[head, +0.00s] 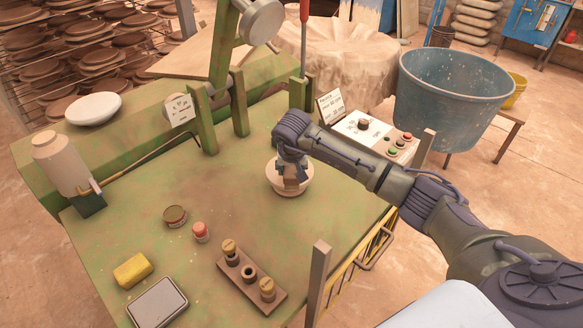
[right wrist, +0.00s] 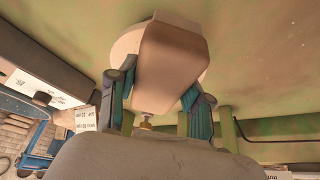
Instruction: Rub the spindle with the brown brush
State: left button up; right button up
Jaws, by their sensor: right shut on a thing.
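My right gripper (head: 290,184) reaches down at a pale round bowl-like piece (head: 306,187) on the green table. In the right wrist view my fingers (right wrist: 158,100) are closed on a brown, pale-edged block (right wrist: 175,60), which looks like the brown brush. The pale round piece (right wrist: 128,50) shows behind it. A small brass-coloured knob (right wrist: 146,124) shows below the block. I cannot tell whether the block touches the round piece. The spindle cannot be told with certainty; the gripper may hide it. My left gripper is not in view.
The green table (head: 150,250) holds a wooden block with pegs (head: 250,277), a yellow sponge (head: 132,270), a grey tray (head: 157,303), a small tin (head: 175,215) and a red-topped piece (head: 200,231). A control box (head: 375,134) stands behind my arm. A blue tub (head: 452,95) is at the right.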

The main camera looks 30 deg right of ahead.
jog(key=shift+f+b, duration=0.4)
jog(key=shift+d, duration=0.1)
